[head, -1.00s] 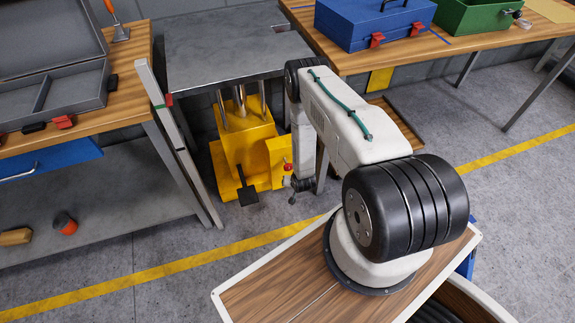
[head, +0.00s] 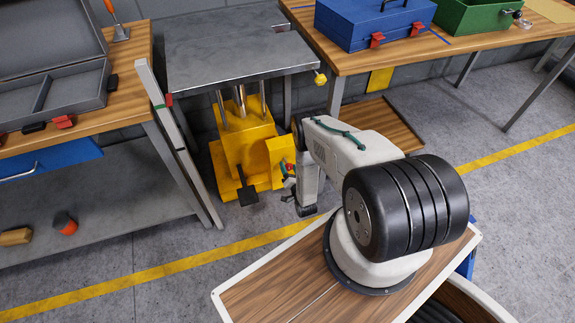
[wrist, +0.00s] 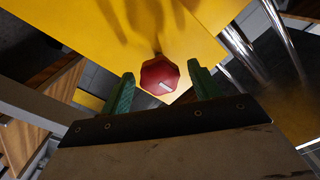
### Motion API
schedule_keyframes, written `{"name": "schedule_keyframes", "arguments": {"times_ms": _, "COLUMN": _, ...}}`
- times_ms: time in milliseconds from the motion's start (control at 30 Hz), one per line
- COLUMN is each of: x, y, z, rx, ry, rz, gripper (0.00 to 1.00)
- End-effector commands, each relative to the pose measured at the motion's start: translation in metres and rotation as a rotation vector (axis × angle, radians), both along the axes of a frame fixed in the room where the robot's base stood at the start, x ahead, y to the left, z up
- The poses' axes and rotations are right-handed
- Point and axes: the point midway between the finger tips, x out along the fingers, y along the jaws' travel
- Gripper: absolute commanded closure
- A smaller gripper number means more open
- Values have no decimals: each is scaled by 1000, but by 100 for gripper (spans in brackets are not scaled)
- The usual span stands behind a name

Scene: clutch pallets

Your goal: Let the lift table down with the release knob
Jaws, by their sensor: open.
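The lift table has a grey top (head: 235,48) and a yellow base (head: 243,145), seen in the head view, with its top raised on shiny rods. The release knob (wrist: 160,77) is red and faceted with a white mark, in front of the yellow housing in the wrist view. My gripper (wrist: 160,69) is open, its green fingers on either side of the knob in the picture. Gaps show between fingers and knob; I cannot tell how far the fingertips reach in depth. In the head view the knob is small and partly hidden by my gripper (head: 286,174).
A black pedal (head: 248,195) sticks out low at the base's front. A yellow ball-shaped knob (head: 320,77) sits at the table top's right corner. Workbenches with a grey case (head: 60,75) and a blue toolbox (head: 370,22) flank the lift table.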

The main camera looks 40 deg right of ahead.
Motion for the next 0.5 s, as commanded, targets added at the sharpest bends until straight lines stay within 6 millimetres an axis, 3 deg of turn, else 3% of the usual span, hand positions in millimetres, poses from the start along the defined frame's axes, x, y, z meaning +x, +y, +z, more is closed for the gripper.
{"name": "schedule_keyframes", "arguments": {"times_ms": 200, "x": 22, "y": -6, "z": 0, "rx": 0, "ry": 0, "rz": 1, "gripper": 38}}
{"name": "schedule_keyframes", "arguments": {"times_ms": 500, "x": 25, "y": -7, "z": 0, "rx": 1, "ry": 2, "rz": 0, "gripper": 38}}
